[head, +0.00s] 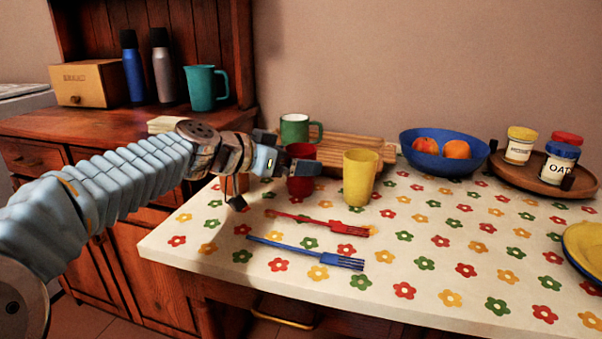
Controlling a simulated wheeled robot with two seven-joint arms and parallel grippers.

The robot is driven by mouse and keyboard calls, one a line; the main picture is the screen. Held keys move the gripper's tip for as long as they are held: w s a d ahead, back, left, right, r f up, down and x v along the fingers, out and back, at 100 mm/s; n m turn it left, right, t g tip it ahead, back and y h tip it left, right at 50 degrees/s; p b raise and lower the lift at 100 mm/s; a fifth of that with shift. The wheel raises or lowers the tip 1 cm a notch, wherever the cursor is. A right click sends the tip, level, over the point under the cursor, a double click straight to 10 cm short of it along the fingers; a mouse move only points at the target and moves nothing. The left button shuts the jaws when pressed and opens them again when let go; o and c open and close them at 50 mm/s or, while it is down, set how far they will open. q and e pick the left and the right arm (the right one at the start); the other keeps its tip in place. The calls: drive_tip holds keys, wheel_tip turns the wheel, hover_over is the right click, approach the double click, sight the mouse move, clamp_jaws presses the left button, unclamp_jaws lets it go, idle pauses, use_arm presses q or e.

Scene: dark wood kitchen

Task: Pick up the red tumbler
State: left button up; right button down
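The red tumbler (301,187) stands upright on the flowered tablecloth, left of the yellow cup (359,178). My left gripper (296,152) is at the tumbler with its fingers spread apart. The near finger crosses in front of the tumbler and hides part of its middle. The far finger shows at the tumbler's upper left, near the green mug. Contact between the fingers and the tumbler cannot be made out. My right gripper is not in view.
A green mug (294,128) and a wooden board (345,147) are close behind the tumbler. A red fork (318,223) and a blue fork (305,252) lie in front. A blue fruit bowl (422,159) stands to the right.

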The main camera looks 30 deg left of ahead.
use_arm(q)
drive_tip(key=x, duration=0.2)
drive_tip(key=shift+w+d, duration=0.1)
drive_tip(key=shift+w, duration=0.15)
drive_tip(key=c, duration=1)
